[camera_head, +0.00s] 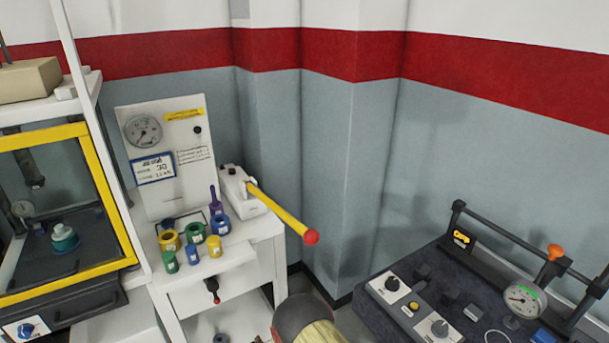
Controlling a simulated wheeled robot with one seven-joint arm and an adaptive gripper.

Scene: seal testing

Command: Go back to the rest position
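My gripper is not in view, so I cannot see whether it is open or shut or holds anything. A dark rounded piece with a yellowish ribbed part pokes in at the bottom centre, cut off by the picture edge. I cannot tell whether it is a part of my arm.
A white bench (263,231) holds several coloured ring pieces and a hand pump with a yellow lever (279,209) jutting right. A yellow-framed cabinet (113,208) stands left. A dark console (462,290) with knobs, a rail and a gauge (524,299) stands right. Bare wall lies between.

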